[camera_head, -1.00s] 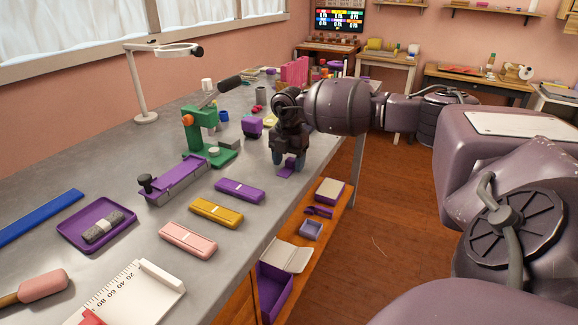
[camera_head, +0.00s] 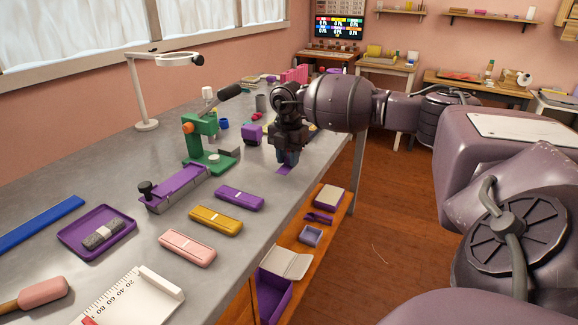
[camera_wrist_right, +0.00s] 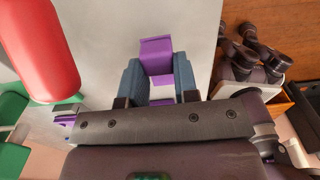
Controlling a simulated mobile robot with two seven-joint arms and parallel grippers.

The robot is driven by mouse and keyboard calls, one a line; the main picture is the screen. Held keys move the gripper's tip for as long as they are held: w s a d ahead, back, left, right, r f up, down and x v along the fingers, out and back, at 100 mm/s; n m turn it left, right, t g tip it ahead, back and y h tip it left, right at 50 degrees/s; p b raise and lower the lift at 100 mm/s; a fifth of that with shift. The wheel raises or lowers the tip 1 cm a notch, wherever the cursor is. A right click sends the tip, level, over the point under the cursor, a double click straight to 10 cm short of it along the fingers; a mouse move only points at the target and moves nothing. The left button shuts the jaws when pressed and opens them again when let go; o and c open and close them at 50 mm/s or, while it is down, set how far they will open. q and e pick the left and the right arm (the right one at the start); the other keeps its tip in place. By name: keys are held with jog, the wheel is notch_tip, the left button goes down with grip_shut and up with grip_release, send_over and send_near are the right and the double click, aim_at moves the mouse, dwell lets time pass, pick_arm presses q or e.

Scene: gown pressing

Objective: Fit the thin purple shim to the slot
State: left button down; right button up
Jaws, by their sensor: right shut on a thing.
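My right gripper (camera_head: 288,157) is shut on the thin purple shim (camera_head: 284,170), near the table's right edge. In the right wrist view the shim (camera_wrist_right: 156,48) sits between the two blue-grey fingers (camera_wrist_right: 158,78) and sticks out past their tips over the grey table. In the head view the gripper hides part of it. A purple channel-like fixture (camera_head: 180,187) with a black knob lies in front of the green press; I cannot tell if this is the slot. My left gripper is not in view.
A green press (camera_head: 200,140) stands left of my right gripper. Purple, yellow (camera_head: 215,220) and pink (camera_head: 187,248) cases lie nearer, and a purple tray (camera_head: 97,230) is at left. A purple box (camera_head: 252,134) is close beside the gripper. A shelf below the table edge holds boxes.

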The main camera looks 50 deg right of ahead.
aim_at(288, 159)
notch_tip(288, 159, up, 17)
jog(key=p, duration=0.1)
jog(key=shift+f, duration=0.1)
dwell(1.2)
jog(key=o, duration=0.3)
jog(key=shift+c, duration=1.4)
jog(key=shift+a, duration=0.1)
